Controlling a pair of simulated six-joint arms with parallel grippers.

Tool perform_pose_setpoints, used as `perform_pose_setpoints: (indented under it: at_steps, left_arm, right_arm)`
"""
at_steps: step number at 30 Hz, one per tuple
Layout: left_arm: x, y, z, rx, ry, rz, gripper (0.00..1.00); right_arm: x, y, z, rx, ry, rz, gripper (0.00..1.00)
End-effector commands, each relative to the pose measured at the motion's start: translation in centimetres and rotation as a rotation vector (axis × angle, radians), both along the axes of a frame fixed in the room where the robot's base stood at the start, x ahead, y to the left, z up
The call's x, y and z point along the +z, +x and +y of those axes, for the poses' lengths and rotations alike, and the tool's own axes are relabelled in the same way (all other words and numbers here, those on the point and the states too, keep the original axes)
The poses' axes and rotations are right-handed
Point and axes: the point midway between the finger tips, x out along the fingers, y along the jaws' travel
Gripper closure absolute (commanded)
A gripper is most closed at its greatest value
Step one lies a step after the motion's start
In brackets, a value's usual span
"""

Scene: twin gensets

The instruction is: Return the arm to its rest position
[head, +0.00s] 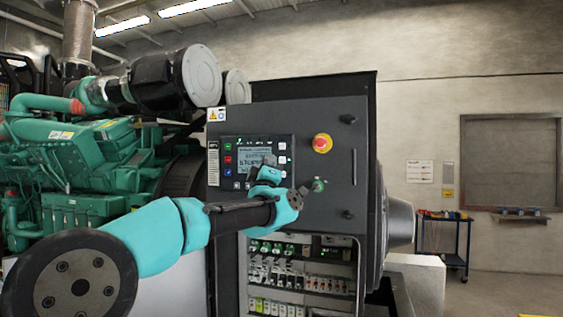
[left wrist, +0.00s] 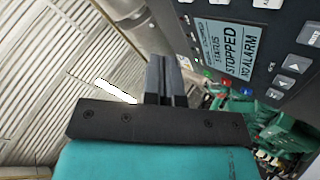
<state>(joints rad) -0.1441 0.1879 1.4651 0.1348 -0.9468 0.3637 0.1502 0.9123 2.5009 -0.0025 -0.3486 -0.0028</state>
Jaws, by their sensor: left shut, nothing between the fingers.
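My left arm (head: 170,232) is teal and black and reaches from the lower left across to the front of the dark control cabinet. My left gripper (head: 267,159) is small in the head view, in front of the controller panel, and partly covers its screen. In the left wrist view the two dark fingers of my left gripper (left wrist: 165,80) are together with nothing between them. The controller screen (left wrist: 225,50) reads "STOPPED" and "NO ALARM" there. I cannot tell the gap between fingers and panel. My right gripper is not in view.
The cabinet door (head: 335,225) carries a red emergency stop button (head: 322,143) and a green switch (head: 318,185). Below is an open bay of breakers (head: 285,275). A green genset engine (head: 75,160) stands at left. A blue cart (head: 443,240) stands far right, with open floor nearby.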

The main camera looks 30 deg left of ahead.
Motion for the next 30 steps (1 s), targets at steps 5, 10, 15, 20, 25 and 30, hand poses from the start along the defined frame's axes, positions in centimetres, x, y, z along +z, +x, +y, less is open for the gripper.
perform_pose_setpoints:
  at_steps: [5, 10, 15, 20, 25, 30]
  left_arm:
    - [0.0, 0.0, 0.0, 0.000, 0.000, 0.000, 1.00]
    - [0.0, 0.0, 0.0, 0.000, 0.000, 0.000, 1.00]
    - [-0.7, 0.5, -0.2, -0.003, 0.004, 0.016, 1.00]
    - [-4.5, 2.7, -1.3, -0.017, 0.030, 0.104, 1.00]
    - [-12.5, 6.4, -3.2, -0.047, 0.082, 0.281, 1.00]
    - [-22.1, 9.1, -5.3, -0.089, 0.140, 0.483, 1.00]
  right_arm:
    - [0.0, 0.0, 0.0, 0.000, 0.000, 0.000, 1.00]
    - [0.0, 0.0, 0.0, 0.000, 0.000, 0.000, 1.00]
    - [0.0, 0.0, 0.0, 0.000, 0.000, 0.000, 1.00]
    - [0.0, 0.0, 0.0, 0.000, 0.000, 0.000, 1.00]
    - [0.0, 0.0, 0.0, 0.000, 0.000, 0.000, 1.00]
    - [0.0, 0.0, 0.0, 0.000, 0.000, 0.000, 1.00]
